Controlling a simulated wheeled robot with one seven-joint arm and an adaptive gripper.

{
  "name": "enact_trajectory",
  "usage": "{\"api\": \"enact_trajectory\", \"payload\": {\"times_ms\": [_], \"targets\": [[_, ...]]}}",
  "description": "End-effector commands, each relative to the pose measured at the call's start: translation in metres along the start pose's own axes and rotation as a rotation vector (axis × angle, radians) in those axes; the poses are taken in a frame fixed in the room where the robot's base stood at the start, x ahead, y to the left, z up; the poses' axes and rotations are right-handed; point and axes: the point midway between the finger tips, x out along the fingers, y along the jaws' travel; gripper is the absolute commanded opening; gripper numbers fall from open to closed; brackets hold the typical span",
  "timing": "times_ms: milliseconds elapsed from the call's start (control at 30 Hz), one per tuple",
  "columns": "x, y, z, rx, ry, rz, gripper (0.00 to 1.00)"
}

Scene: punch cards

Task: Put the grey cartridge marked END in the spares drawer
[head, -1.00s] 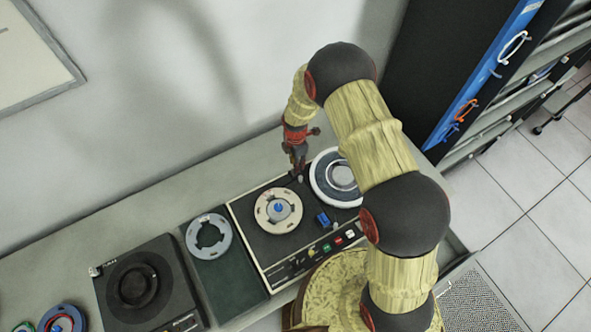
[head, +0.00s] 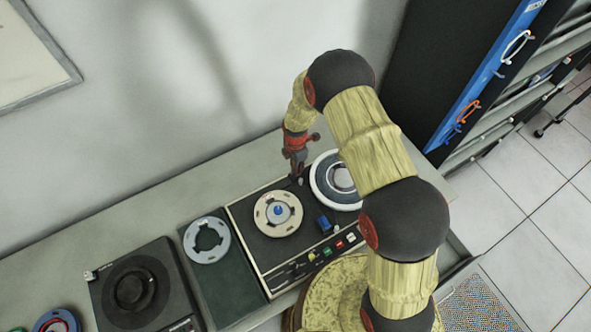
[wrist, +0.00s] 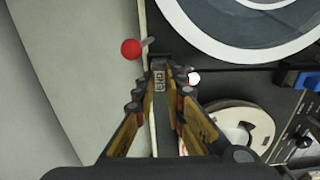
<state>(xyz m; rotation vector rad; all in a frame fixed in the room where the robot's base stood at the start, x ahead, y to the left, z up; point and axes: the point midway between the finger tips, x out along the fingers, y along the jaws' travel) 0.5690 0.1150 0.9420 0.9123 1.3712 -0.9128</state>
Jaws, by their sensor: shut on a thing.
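My gripper (wrist: 162,84) is shut on the grey cartridge marked END (wrist: 158,80), whose label shows between the fingertips in the wrist view. The rest of the cartridge is mostly hidden by the fingers. In the head view my gripper (head: 298,178) is at the back edge of the tape deck (head: 247,235), between the cream reel and the larger white-rimmed reel. The cartridge is too small to make out there. A grey edge that may be an open drawer (head: 459,247) shows at the right of the bench, partly behind my arm; its inside is hidden.
The cream reel (head: 278,212), white-rimmed reel (head: 338,178) and a blue block (head: 323,223) are on the deck. A red-knobbed lever (wrist: 131,49) stands close to my gripper. A black turntable unit (head: 135,288) is left. Open bench lies behind the deck.

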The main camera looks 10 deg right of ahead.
Motion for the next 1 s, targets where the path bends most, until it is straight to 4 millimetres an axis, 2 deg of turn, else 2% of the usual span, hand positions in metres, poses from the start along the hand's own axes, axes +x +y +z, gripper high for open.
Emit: {"api": "enact_trajectory", "payload": {"times_ms": [367, 1000], "targets": [[-0.002, 0.0, 0.0, 0.0, 0.0, 0.0, 0.0], [-0.03, 0.0, 0.0, 0.0, 0.0, 0.001, 0.0]]}}
